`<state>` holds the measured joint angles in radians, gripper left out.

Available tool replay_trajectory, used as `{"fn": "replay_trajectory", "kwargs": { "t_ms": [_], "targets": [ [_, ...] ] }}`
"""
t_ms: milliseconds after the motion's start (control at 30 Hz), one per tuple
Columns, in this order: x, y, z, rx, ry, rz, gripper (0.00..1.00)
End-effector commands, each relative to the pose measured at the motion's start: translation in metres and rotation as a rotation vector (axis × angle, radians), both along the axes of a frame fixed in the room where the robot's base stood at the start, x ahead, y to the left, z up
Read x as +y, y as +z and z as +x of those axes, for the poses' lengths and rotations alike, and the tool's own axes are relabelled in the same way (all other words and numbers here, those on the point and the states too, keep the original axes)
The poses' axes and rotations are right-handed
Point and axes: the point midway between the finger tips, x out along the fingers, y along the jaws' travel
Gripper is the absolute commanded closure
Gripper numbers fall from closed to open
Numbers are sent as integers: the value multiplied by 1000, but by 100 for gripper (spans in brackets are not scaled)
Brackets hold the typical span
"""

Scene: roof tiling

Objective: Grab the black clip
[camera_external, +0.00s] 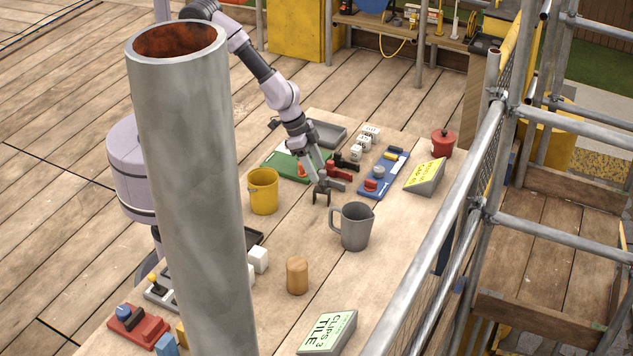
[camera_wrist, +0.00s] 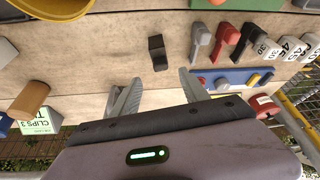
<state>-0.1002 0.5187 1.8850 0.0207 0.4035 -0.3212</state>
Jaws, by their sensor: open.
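A small black bent clip (camera_wrist: 158,52) lies on the bare tabletop in the wrist view, ahead of my fingertips and roughly centred between them. My gripper (camera_wrist: 160,79) is open and empty, its two grey fingers apart and not touching it. A row of grey (camera_wrist: 200,38), red (camera_wrist: 226,38) and black (camera_wrist: 246,38) lever-shaped pieces lies to the right in the wrist view.
The grey pitcher (camera_external: 357,228) and yellow bucket (camera_external: 263,191) stand close on either side of my gripper. A blue tray (camera_external: 377,184), number cubes (camera_external: 357,152), a red can (camera_external: 442,143) and a wooden cylinder (camera_external: 297,276) are nearby. Scaffold rails (camera_external: 455,205) run along the right.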

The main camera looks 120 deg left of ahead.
Motion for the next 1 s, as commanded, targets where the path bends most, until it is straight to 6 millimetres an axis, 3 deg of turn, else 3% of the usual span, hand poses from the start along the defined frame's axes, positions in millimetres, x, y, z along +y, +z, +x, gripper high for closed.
{"fn": "replay_trajectory", "kwargs": {
  "t_ms": [33, 100, 333, 533, 767, 1000],
  "targets": [
    [1, -19, 4, 3, 0, -1, 47],
    [2, -32, 10, 2, -1, 0, 47],
    [5, -53, 18, 1, -2, 1, 47],
    [8, -92, 27, 2, -2, -1, 47],
    [9, -94, 30, 1, -2, 0, 47],
    [9, -94, 30, 1, -3, 0, 92]
  ]
}}
